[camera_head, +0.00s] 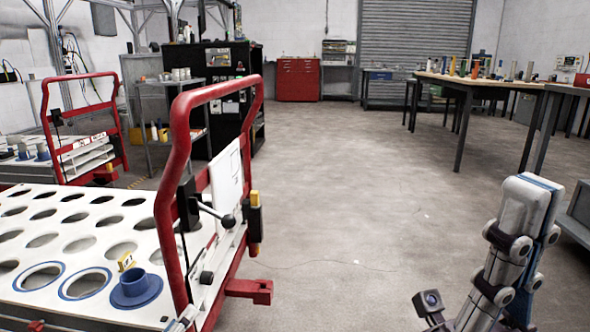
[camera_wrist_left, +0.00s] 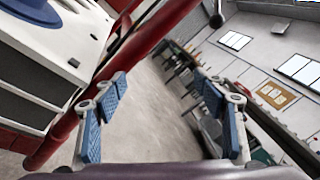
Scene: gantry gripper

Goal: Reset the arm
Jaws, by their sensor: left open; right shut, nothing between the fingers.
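My right gripper (camera_head: 532,192) is at the lower right of the head view. Its white fingers with blue pads point up and are shut together, with nothing between them. My left gripper (camera_wrist_left: 160,88) shows in the left wrist view, its two blue-padded fingers spread wide apart and empty. In that view the red frame of a cart (camera_wrist_left: 62,125) passes close beside the left-hand finger; I cannot tell if they touch. In the head view only a small grey part, which seems to be of my left gripper, shows at the bottom edge by the cart.
The cart's white top with round holes (camera_head: 100,222) fills the lower left, with a blue flanged part (camera_head: 136,288) on it and a red handle (camera_head: 178,190). Open floor (camera_head: 340,200) lies in the middle. A wooden table (camera_head: 480,82) stands back right; a red cabinet (camera_head: 298,80) stands behind.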

